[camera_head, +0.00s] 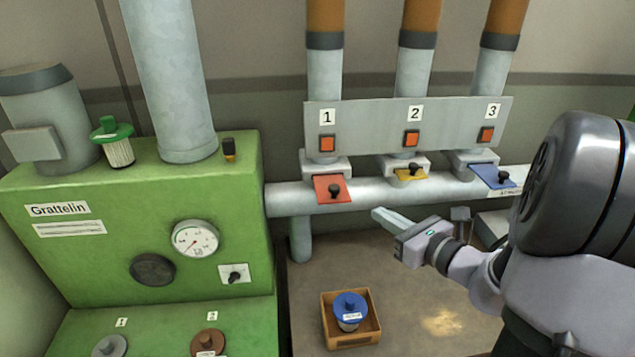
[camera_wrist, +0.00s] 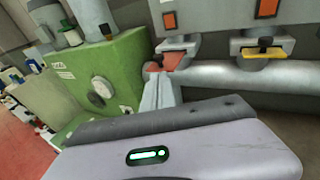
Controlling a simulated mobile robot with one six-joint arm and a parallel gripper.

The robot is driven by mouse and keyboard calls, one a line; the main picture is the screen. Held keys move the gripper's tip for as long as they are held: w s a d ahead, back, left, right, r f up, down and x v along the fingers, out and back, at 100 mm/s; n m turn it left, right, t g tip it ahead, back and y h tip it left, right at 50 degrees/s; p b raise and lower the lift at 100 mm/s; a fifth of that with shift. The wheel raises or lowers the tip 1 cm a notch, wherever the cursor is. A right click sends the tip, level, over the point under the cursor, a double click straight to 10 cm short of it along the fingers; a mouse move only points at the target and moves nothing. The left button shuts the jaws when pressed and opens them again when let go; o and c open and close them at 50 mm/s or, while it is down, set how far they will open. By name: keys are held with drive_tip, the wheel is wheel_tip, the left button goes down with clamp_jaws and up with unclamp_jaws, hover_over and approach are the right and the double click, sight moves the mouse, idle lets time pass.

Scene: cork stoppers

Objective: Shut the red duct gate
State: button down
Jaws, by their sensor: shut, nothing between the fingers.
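The red duct gate (camera_head: 322,188) is a flat red plate with a black knob, under the duct marked 1. It sticks out toward the front from its pale housing, above the grey horizontal pipe. My gripper (camera_head: 379,216) is shut and empty. In the head view it is to the right of the red gate and a little lower, pointing left, and appears apart from it.
A yellow gate (camera_head: 408,175) under duct 2 shows less plate than the red one. A blue gate (camera_head: 490,177) under duct 3 sticks out near my arm. The green machine (camera_head: 140,220) stands at left. A wooden box (camera_head: 352,341) holding a blue-topped jar is on the floor below.

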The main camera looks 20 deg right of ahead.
sight(338, 190)
drive_tip(key=x, duration=1.2)
drive_tip(key=shift+w+a, duration=0.15)
drive_tip(key=shift+w, duration=0.2)
